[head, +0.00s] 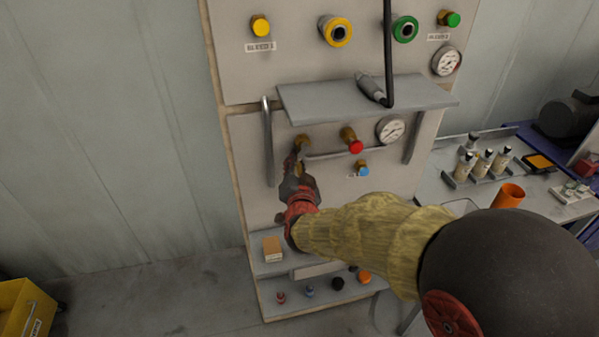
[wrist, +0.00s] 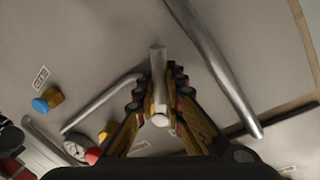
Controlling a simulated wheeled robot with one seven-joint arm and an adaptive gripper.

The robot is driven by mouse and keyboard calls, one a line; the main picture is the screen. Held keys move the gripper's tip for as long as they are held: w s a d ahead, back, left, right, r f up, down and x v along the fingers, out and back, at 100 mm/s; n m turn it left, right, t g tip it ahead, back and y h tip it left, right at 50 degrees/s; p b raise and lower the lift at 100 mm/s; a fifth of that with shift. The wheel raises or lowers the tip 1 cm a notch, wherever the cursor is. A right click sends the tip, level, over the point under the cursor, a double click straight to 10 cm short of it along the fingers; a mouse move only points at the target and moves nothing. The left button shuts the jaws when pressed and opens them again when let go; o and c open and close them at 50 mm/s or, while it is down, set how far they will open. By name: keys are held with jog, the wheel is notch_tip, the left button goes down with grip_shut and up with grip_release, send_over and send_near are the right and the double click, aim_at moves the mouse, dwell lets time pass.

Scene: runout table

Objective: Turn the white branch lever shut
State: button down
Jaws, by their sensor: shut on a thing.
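The white branch lever (wrist: 160,100) shows in the wrist view as a pale straight bar between my fingers, with its end towards the camera. My gripper (wrist: 159,84) is shut on it, with a finger on either side.
A grey vertical handle (head: 267,140) stands close left of my gripper. A shelf (head: 350,100) juts out above. A thin grey bar (head: 328,154) runs towards a red-capped valve (head: 354,146) on the right. A lower ledge holds a small tan box (head: 272,249).

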jog(key=m+b, duration=0.2)
jog(key=b, duration=0.1)
jog(key=shift+s+a+r+m+y, duration=0.1)
jog(key=shift+a+r+m+y, duration=0.2)
jog(key=shift+a, duration=0.1)
jog(key=m+b, duration=0.1)
jog(key=b, duration=0.1)
jog(key=r+m+b, duration=0.1)
jog(key=m+b, duration=0.1)
jog(key=b, duration=0.1)
jog(key=shift+s+a+g+y, duration=0.1)
jog(key=shift+a+g+y, duration=0.25)
jog(key=shift+g+y, duration=0.05)
jog(key=shift+a+r+m+b, duration=0.1)
jog(key=shift+r+m+b, duration=0.4)
jog(key=shift+b, duration=0.6)
jog(key=r+m+y+b, duration=0.1)
jog(key=m+b, duration=0.1)
jog(key=b, duration=0.1)
jog(key=shift+s+a+b, duration=0.1)
jog(key=shift+b, duration=0.2)
jog(key=shift+r+m, duration=0.15)
jog(key=shift+m, duration=0.15)
jog(key=c, duration=1.8)
grip_release()
jog(key=shift+c, duration=0.2)
jog(key=shift+r, duration=0.1)
